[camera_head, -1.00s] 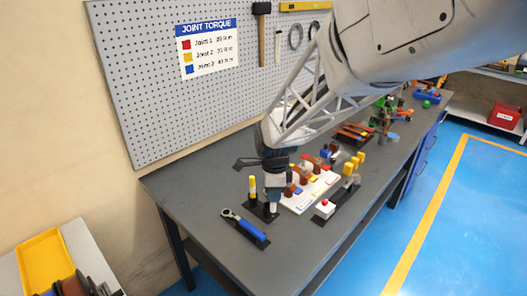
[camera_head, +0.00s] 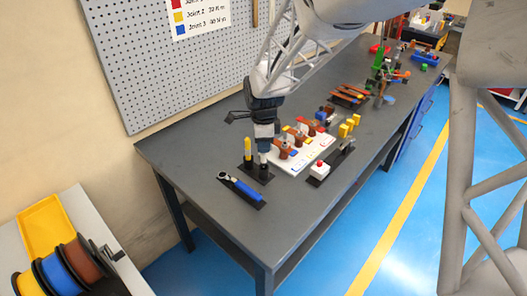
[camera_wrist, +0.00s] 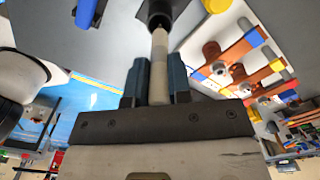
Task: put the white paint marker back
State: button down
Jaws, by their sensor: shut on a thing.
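My gripper (camera_head: 264,143) points down over a black holder (camera_head: 258,174) near the front left of the workbench. It is shut on the white paint marker (camera_wrist: 158,68), which also shows as a pale piece below the fingers in the head view (camera_head: 264,158). In the wrist view the marker lies between two blue-grey fingers, and its far end meets a dark round cup (camera_wrist: 160,12). I cannot tell how deep it sits in the cup. A yellow marker (camera_head: 247,150) stands upright in the same holder, just left of my gripper.
A blue-handled ratchet (camera_head: 241,188) lies on a black mat in front. To the right are a white board with coloured parts (camera_head: 300,157), a red-button box (camera_head: 319,168) and yellow pieces (camera_head: 349,126). The bare front of the workbench (camera_head: 262,230) is free.

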aim_at(264, 162)
jog(key=shift+f, duration=1.6)
jog(key=shift+f, duration=0.55)
jog(key=c, duration=1.1)
grip_release()
jog(key=shift+o, duration=0.2)
jog(key=shift+r, duration=0.1)
notch_tip(264, 162, up, 13)
